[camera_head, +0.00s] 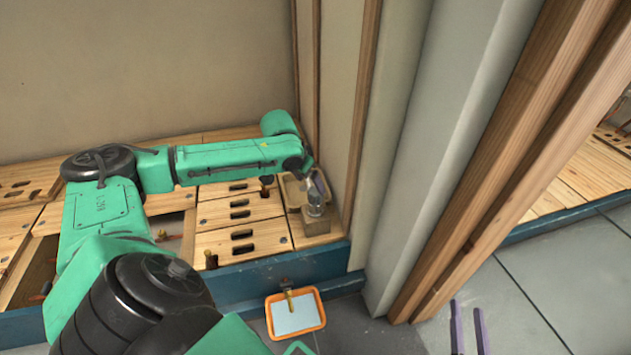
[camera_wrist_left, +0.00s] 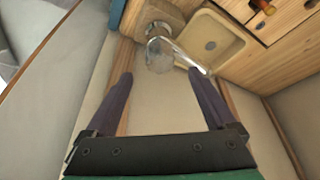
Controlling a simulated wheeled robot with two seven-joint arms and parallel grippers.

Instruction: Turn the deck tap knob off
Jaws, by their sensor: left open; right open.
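The deck tap knob (camera_wrist_left: 160,55) looks clear and rounded, with a shiny spout (camera_wrist_left: 196,66) beside it, at a small cream basin (camera_wrist_left: 228,22). In the head view the knob (camera_head: 316,209) is at the corner end of the wooden deck. My left gripper (camera_wrist_left: 159,74) is open. In the left wrist view the knob appears just beyond and between its fingertips; I cannot tell the depth gap or any contact. In the head view my left gripper (camera_head: 314,186) partly covers the tap and basin. My right gripper (camera_head: 468,328) is open and empty over the grey floor.
A wall with wooden posts (camera_head: 364,110) stands close right of the tap. A wooden block (camera_head: 315,226) is below the knob. A blue kerb (camera_head: 265,278) edges the deck. An orange-rimmed tray (camera_head: 321,310) lies on the floor under a small brass tap (camera_head: 286,284).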

